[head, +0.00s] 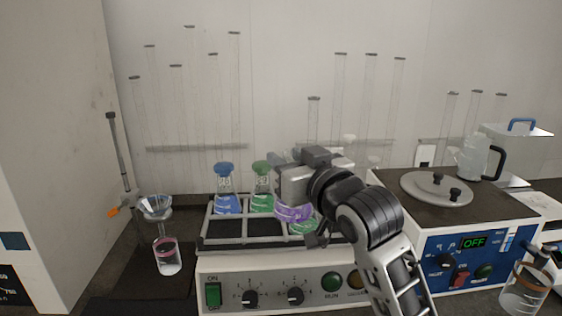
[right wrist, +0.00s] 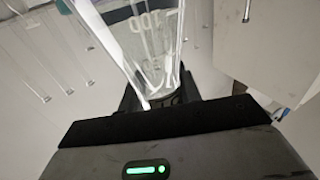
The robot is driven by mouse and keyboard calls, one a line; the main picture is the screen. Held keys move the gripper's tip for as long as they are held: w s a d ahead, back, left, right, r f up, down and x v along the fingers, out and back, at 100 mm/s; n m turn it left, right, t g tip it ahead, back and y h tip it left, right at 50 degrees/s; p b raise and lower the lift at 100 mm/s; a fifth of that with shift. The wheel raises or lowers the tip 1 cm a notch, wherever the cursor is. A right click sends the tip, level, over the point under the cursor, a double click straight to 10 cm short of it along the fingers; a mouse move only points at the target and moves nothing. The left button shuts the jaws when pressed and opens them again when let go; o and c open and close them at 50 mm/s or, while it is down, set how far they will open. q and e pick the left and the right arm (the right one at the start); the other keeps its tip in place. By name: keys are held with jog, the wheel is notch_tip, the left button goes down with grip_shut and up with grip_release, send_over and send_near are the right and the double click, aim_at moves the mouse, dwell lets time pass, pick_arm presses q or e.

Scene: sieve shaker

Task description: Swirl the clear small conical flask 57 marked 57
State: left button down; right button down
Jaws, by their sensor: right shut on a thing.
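My right gripper (head: 292,186) is above the right part of the shaker rack in the head view. It is shut on a clear glass vessel, seen close in the right wrist view (right wrist: 145,45) between the dark fingers. The glass narrows toward the fingers and carries pale graduation marks. It fits the clear conical flask 57, but I cannot read a 57 on it. In the head view my gripper and wrist hide most of it. My left gripper is not in view.
The shaker (head: 225,270) holds a blue flask (head: 227,203) and green flask (head: 262,202); purple (head: 293,213) and green (head: 303,228) glassware is close by my gripper. A funnel stand (head: 155,207) is left. A bath reading OFF (head: 430,240) and a beaker (head: 525,290) are right.

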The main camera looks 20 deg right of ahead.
jog(key=shift+s+d+r, duration=0.15)
jog(key=shift+s+r, duration=0.25)
jog(key=shift+s, duration=0.4)
jog(key=shift+s+r+p, duration=0.25)
jog(key=shift+r+p, duration=0.05)
jog(key=shift+r, duration=0.05)
notch_tip(320, 180, up, 5)
jog(key=p, duration=0.4)
jog(key=shift+s+f+p, duration=0.1)
jog(key=shift+s+p, duration=0.05)
jog(key=shift+p, duration=0.15)
jog(key=shift+f, duration=0.1)
